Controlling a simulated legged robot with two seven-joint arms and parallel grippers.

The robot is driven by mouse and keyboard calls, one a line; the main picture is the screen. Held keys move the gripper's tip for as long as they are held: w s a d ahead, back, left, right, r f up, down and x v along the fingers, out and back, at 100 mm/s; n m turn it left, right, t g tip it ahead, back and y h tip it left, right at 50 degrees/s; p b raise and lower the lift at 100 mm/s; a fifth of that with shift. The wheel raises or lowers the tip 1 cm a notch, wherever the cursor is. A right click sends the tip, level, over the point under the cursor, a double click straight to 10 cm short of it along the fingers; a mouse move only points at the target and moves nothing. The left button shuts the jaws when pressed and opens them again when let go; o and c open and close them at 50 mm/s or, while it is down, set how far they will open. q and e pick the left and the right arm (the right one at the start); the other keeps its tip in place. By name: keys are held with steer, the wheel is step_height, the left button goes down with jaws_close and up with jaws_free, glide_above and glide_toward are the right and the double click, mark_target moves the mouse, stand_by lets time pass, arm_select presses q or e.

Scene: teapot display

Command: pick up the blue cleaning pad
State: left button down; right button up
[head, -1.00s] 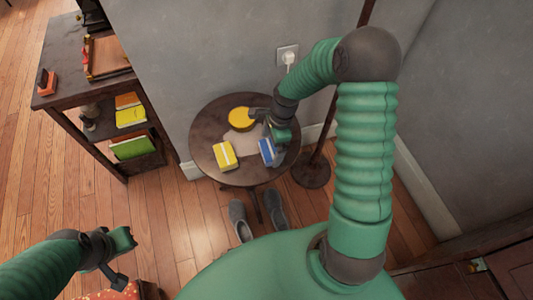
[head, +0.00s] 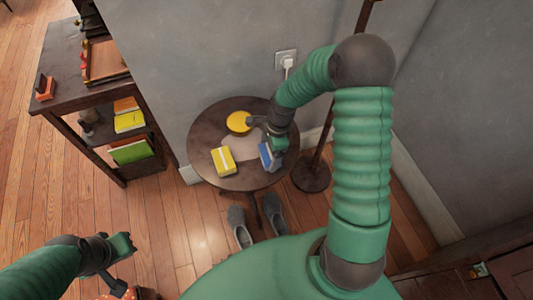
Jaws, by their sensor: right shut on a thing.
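The blue cleaning pad (head: 266,158) is at the right side of the small round dark table (head: 209,127). My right gripper (head: 276,146) comes down over it from above and is shut on it, hiding its upper right part. The pad looks tilted, with a greyish side showing; I cannot tell whether it still touches the table. My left gripper (head: 118,266) is open and empty at the lower left, far from the table.
A yellow pad (head: 223,160) and a round yellow thing (head: 239,122) are on the table close to the blue pad. A lamp pole base (head: 312,174) stands to the right, grey shoes (head: 274,214) in front, a dark shelf (head: 75,95) to the left. The wall is behind.

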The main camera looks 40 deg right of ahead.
mark_target(267, 154)
steer(key=shift+r+p, duration=0.55)
steer(key=shift+p, duration=0.1)
step_height(267, 154, up, 3)
steer(key=p, duration=0.3)
steer(key=shift+r+p, duration=0.15)
steer(key=shift+p, duration=0.15)
steer(key=s+a+p, duration=0.2)
steer(key=s+p, duration=0.1)
steer(key=s, duration=0.4)
steer(key=s+a+p, duration=0.2)
steer(key=s+a, duration=0.1)
steer(key=s, duration=0.5)
steer(key=shift+r+p, duration=0.2)
steer(key=shift+p, duration=0.2)
steer(key=shift+s+a, duration=0.1)
